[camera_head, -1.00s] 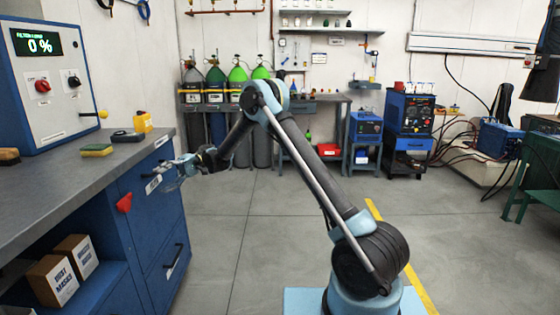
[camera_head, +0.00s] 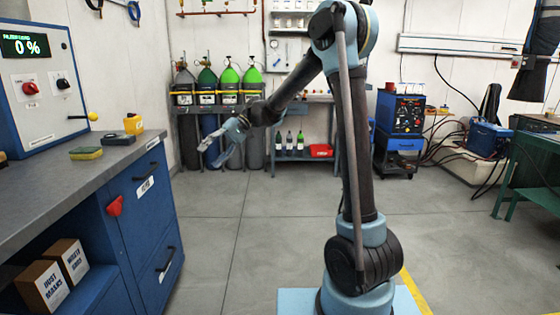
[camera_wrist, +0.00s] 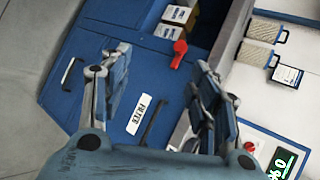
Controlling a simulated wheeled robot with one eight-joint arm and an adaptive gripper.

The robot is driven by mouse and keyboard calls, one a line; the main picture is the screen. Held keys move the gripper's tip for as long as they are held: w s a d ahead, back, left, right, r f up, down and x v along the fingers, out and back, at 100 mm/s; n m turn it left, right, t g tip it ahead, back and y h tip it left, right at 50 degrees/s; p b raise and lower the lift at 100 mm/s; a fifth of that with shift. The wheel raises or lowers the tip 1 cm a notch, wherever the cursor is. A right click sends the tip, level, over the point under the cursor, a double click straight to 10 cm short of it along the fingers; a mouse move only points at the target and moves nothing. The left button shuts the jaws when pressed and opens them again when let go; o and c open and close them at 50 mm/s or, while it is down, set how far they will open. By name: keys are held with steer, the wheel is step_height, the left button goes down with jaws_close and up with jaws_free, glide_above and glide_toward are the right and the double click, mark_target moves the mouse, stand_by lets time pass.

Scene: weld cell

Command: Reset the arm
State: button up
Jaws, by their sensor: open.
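My gripper (camera_head: 212,150) hangs in free air in the head view, to the right of the blue cabinet and in front of the gas cylinders. It is open and empty. In the wrist view its two fingers (camera_wrist: 160,85) stand apart, with the blue cabinet front (camera_wrist: 85,40) behind them. My arm rises from its base at the lower right, and its elbow is near the top edge of the head view.
Boxes (camera_head: 66,262) stand on the cabinet's shelf. Gas cylinders (camera_head: 208,110) line the back wall. The middle floor is clear.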

steer(key=s+d+m+t+h, duration=0.1)
steer(key=s+d+m+t, duration=0.2)
steer(key=d, duration=0.8)
steer(key=s+d+f+m+t+h, duration=0.1)
steer(key=s+d+f, duration=0.4)
steer(key=d, duration=0.5)
steer(key=s+d+f+m+t+h, duration=0.1)
steer(key=s+d+f+t+h, duration=0.2)
steer(key=s+d, duration=0.5)
steer(key=s+d+f+m+t+h, duration=0.1)
steer(key=s+d+f, duration=0.6)
steer(key=d, duration=0.7)
steer(key=f+t+h, duration=0.1)
steer(key=h, duration=0.1)
steer(key=shift+s+d+h, duration=0.15)
steer(key=shift+d+h, duration=0.05)
steer(key=shift+h, duration=0.1)
